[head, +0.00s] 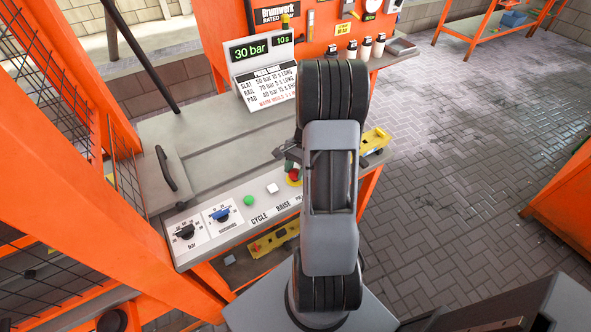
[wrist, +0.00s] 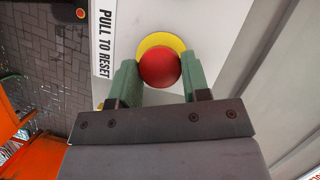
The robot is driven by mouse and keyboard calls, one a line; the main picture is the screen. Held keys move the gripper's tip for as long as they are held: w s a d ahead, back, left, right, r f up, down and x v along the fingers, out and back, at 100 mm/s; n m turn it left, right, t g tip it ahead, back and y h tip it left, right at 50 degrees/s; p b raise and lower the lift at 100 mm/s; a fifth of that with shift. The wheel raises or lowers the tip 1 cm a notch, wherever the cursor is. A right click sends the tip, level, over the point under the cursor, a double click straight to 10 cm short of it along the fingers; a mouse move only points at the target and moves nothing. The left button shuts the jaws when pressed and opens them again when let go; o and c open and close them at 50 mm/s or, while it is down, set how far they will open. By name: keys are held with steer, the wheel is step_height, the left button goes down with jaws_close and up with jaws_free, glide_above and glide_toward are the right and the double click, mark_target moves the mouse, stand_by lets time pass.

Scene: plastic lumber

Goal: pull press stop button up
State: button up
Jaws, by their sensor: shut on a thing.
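The press stop button (wrist: 158,68) is a red mushroom head over a yellow ring in the wrist view. A label reading "PULL TO RESET" runs beside it. In the head view the red button (head: 293,177) shows only partly at the right end of the control panel, beside my arm. My gripper (wrist: 160,82) has its two green-padded fingers on either side of the red head, shut on it. In the head view the gripper (head: 291,160) is mostly hidden by my arm. I cannot tell whether the button is pressed in or raised.
The panel (head: 238,208) also carries a green button (head: 249,200), a white button (head: 272,188) and two dials (head: 185,231). A display box (head: 262,70) reads 30 bar and 10 s. An orange frame (head: 60,150) stands at left. The paved floor at right is largely clear.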

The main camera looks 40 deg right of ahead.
steer(key=shift+r+p, duration=0.75)
steer(key=shift+r, duration=0.05)
jaws_close()
steer(key=shift+f, duration=0.1)
steer(key=o, duration=1.3)
jaws_free()
steer(key=shift+c, duration=0.2)
steer(key=v, duration=1.4)
steer(key=shift+d+f, duration=0.1)
